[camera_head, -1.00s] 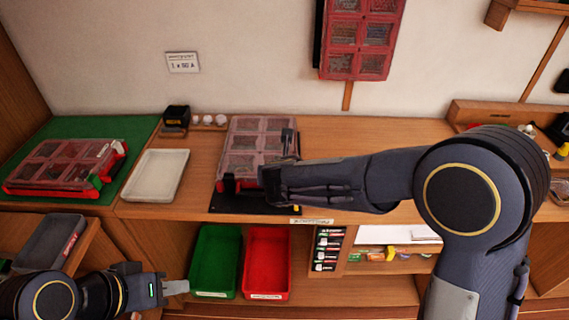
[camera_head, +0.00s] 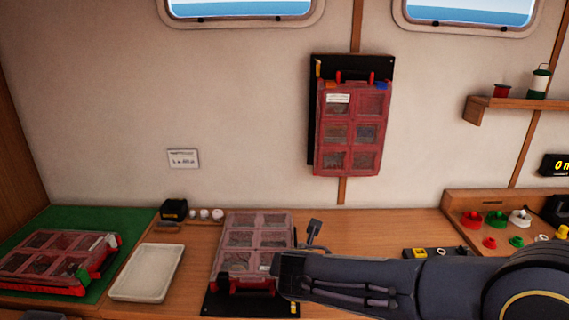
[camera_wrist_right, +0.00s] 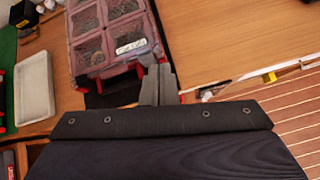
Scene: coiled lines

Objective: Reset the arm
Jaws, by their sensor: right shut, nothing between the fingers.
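My right arm comes in from the right in the head view. Its gripper (camera_head: 313,228) is small there, just right of a red case with clear lid windows (camera_head: 253,245) on the wooden counter. In the right wrist view the two grey fingers (camera_wrist_right: 158,84) are together with nothing between them. They appear beside the near corner of the case (camera_wrist_right: 106,32); I cannot tell whether they touch it. My forearm hides part of the counter. My left gripper is not in view.
A white tray (camera_head: 147,273) and another red case (camera_head: 58,262) on a green mat (camera_head: 93,223) lie to the left. A third case (camera_head: 350,128) hangs on the wall. Coloured round parts (camera_head: 497,218) sit at the right. The counter right of the first case is mostly clear.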

